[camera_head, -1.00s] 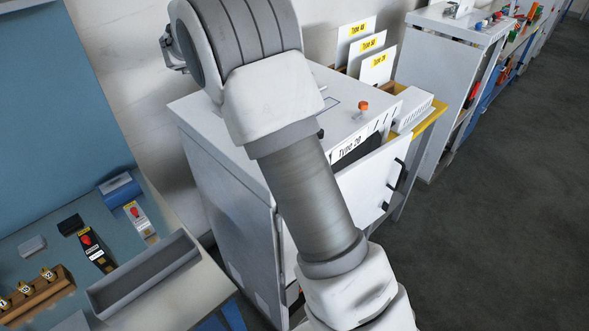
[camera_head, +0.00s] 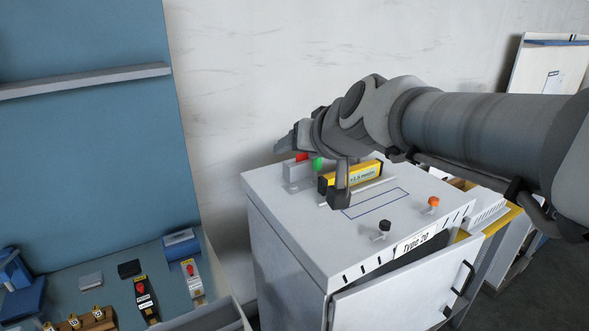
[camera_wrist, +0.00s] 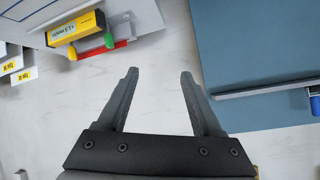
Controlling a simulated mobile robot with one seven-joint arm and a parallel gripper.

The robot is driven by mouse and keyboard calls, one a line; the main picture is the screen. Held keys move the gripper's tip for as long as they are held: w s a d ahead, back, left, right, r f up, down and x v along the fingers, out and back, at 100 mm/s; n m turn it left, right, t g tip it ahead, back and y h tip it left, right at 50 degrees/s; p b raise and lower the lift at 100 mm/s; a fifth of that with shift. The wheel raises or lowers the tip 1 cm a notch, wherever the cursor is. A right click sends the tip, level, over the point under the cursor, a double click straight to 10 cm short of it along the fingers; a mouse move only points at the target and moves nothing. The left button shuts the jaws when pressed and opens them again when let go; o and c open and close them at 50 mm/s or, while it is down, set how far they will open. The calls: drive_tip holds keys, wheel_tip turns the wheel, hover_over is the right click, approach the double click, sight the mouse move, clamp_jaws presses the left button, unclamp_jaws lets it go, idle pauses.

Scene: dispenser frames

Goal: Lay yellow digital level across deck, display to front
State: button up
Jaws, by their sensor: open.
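The yellow digital level (camera_head: 362,175) is on the grey cabinet's deck (camera_head: 285,210), behind a blue outlined rectangle (camera_head: 376,203). Its display reads about +1.3 mm/m and faces the front in the head view. The level also shows in the wrist view (camera_wrist: 76,28), at upper left. My gripper (camera_wrist: 159,73) is open and empty, with white wall between its fingers. It is apart from the level. In the head view my arm reaches in from the right above the deck, and it hides part of the level's surroundings; the fingertips are hard to make out there.
Red and green parts (camera_head: 317,164) stand at the level's left. A black knob (camera_head: 384,226) and an orange knob (camera_head: 433,202) stick up near the deck's front. A cabinet door or drawer (camera_head: 400,300) hangs open below. A blue panel (camera_head: 100,150) stands at left.

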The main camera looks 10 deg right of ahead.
drive_tip(key=s+d+f+g+h, duration=0.1)
drive_tip(key=s+f, duration=0.4)
drive_tip(key=s, duration=0.5)
drive_tip(key=s+d+f+g+h, duration=0.2)
drive_tip(key=s+d+f+g, duration=0.2)
drive_tip(key=s, duration=0.6)
wheel_tip(320, 180, down, 2)
drive_tip(key=shift+d+f, duration=0.15)
drive_tip(key=shift+d, duration=0.2)
